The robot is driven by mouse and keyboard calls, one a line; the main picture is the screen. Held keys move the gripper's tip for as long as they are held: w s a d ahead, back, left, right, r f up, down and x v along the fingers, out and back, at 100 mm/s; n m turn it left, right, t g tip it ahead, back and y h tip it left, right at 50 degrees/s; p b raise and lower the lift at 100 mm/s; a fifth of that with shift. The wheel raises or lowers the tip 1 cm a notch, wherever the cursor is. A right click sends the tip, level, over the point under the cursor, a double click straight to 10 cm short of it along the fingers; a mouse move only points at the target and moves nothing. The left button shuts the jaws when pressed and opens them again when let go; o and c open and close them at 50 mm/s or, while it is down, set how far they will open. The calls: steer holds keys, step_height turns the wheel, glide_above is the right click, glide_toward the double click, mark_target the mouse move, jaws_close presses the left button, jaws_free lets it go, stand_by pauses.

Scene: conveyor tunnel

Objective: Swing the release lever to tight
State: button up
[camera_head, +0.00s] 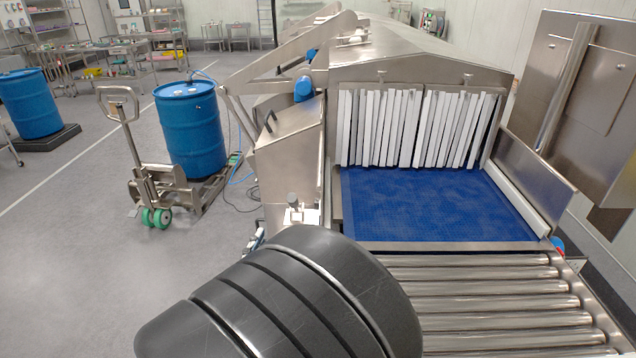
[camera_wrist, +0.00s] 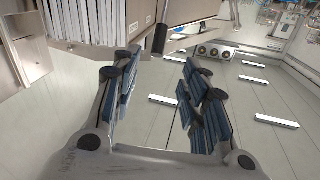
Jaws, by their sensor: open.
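My gripper (camera_wrist: 160,68) shows in the wrist view with its two blue-padded fingers spread wide. Nothing is between them. In the head view it is not visible; a large dark rounded link of my arm covers the bottom centre.
A blue belt (camera_head: 430,205) enters the steel tunnel under white strip curtains (camera_head: 415,128). Steel rollers (camera_head: 500,300) lie in front. A pallet truck (camera_head: 140,170) carries a blue drum (camera_head: 190,130) at left. Open floor (camera_head: 80,265) lies at the lower left.

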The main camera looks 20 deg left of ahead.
mark_target(291, 205)
steer(key=w, duration=0.5)
steer(key=w+a+b, duration=0.1)
steer(key=w, duration=0.4)
steer(key=w+b, duration=0.1)
steer(key=w, duration=0.5)
steer(key=shift+a, duration=0.15)
steer(key=shift+c, duration=0.5)
jaws_close()
